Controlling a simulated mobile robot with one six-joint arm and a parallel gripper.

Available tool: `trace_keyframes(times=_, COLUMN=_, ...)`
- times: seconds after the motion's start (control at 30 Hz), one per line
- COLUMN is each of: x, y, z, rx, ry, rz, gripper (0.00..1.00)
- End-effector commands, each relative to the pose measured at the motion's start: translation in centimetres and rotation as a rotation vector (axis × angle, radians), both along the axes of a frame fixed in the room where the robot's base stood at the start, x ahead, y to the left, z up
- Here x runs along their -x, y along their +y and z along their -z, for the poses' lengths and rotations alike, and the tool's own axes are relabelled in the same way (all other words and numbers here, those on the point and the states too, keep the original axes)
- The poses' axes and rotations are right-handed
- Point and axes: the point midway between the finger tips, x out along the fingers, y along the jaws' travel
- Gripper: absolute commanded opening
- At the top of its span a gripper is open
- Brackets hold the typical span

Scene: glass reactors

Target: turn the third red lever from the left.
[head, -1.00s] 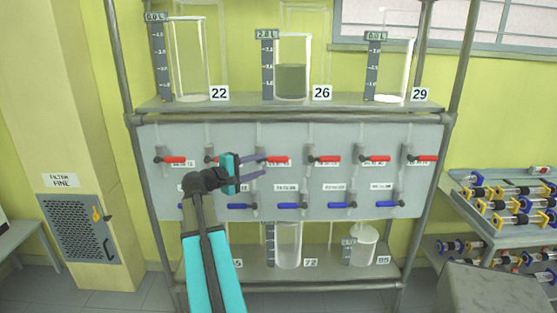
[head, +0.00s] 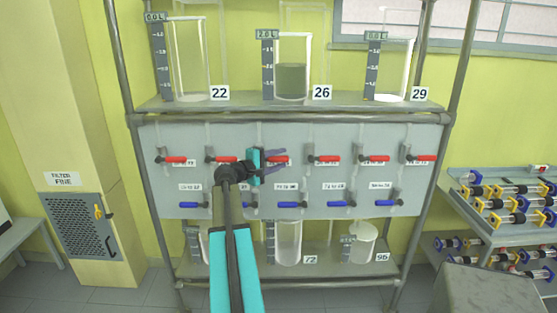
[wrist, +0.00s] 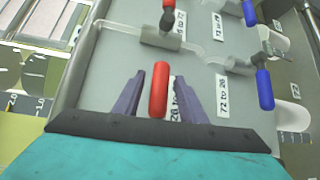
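The third red lever from the left (head: 283,160) is on the grey panel, below the middle glass cylinder. It lies level, pointing right like the other red levers. My gripper (head: 279,161) is at this lever, with its purple fingers pointing right. In the wrist view the red lever (wrist: 158,90) lies between the two spread fingers of my gripper (wrist: 158,95), with a gap visible on each side. The gripper is open. My gripper partly hides the lever's base in the head view.
Red levers stand on both sides, such as the second (head: 230,159) and the fourth (head: 328,159). A row of blue levers (head: 291,205) runs below. Glass cylinders stand above; the middle one (head: 292,75) holds dark green liquid. A rack of syringe-like parts (head: 510,205) stands at right.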

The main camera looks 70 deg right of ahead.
Motion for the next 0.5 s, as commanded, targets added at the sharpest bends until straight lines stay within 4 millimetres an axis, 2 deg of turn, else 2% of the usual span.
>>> trace_keyframes(times=0.17, x=0.00, y=0.01, z=0.01, rx=0.000, ry=0.000, rz=0.000, gripper=0.38)
trace_keyframes(times=0.27, x=-0.01, y=0.02, z=0.00, rx=0.000, ry=0.000, rz=0.000, gripper=0.24)
trace_keyframes(times=0.4, x=-0.01, y=0.03, z=0.01, rx=0.000, ry=0.000, rz=0.000, gripper=0.01)
trace_keyframes(times=0.5, x=-0.02, y=0.03, z=0.01, rx=0.000, ry=0.000, rz=0.000, gripper=0.00)
